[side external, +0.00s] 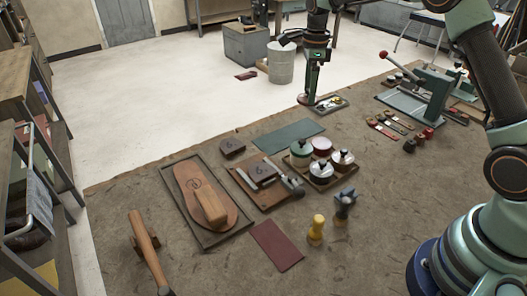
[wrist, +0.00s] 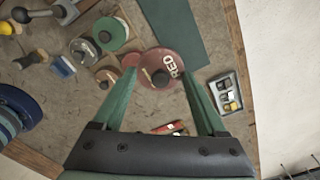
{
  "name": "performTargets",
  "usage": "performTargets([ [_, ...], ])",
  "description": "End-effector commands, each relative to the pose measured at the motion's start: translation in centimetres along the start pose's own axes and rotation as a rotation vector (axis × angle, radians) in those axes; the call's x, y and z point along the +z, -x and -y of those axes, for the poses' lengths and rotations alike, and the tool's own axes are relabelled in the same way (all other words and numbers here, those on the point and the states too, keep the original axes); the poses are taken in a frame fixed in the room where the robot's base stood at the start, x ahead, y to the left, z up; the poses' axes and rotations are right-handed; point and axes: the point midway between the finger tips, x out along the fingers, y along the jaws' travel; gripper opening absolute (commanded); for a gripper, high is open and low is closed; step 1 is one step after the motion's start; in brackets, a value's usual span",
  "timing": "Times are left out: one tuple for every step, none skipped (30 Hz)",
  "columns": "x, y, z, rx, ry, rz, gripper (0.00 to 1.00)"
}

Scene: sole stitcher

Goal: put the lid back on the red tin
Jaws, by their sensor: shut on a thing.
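A red lid (wrist: 152,66) with a dark knob and the word RED lies between the fingertips of my gripper (wrist: 157,72) in the wrist view. The jaws are shut on it. In the side external view my gripper (side external: 308,97) holds the lid, a small dark red shape (side external: 302,99), behind the group of tins. The red tin (side external: 322,146) stands at the back right of that group, with no knob visible on top. In the wrist view a bit of red (wrist: 130,60) beside the lid may be this tin, mostly hidden.
A tin with a green lid (side external: 301,148) and other tins share the wooden tray (side external: 321,185). A green mat (side external: 292,135) lies behind them. A small parts tray (side external: 340,104) sits close to my gripper. Yellow (side external: 316,229) and blue-topped (side external: 344,206) tools stand in front.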

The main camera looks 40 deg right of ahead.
Motion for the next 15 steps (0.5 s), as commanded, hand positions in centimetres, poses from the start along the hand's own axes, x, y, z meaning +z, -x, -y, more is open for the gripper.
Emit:
performTargets([
  [-0.7, -0.6, -0.7, 0.002, -0.001, -0.001, 0.23],
  [-1.0, -0.9, -1.0, 0.001, -0.001, -0.001, 0.23],
  [-1.4, -1.4, -1.5, 0.001, -0.001, 0.0, 0.23],
  [-1.7, -1.7, -1.9, 0.002, -0.001, -0.001, 0.23],
  [-2.0, -2.0, -2.3, 0.001, -0.001, 0.0, 0.23],
  [-2.4, -2.5, -2.7, 0.0, -0.001, 0.0, 0.23],
  [-2.7, -2.7, -3.1, 0.0, -0.001, 0.0, 0.23],
  [-3.0, -3.0, -3.4, 0.0, -0.001, 0.0, 0.23],
  [-3.3, -3.3, -3.8, -0.001, -0.001, 0.0, 0.23],
  [-3.5, -3.5, -4.1, 0.0, -0.001, 0.0, 0.23],
  [-3.7, -3.7, -4.4, 0.0, -0.001, 0.0, 0.23],
  [-3.9, -3.9, -4.7, -0.001, -0.001, 0.0, 0.23],
  [-4.0, -4.1, -4.9, 0.0, -0.001, 0.0, 0.23],
  [-4.1, -4.2, -5.0, -0.002, 0.0, 0.001, 0.23],
  [-4.2, -4.3, -5.2, -0.002, 0.0, 0.001, 0.23],
])
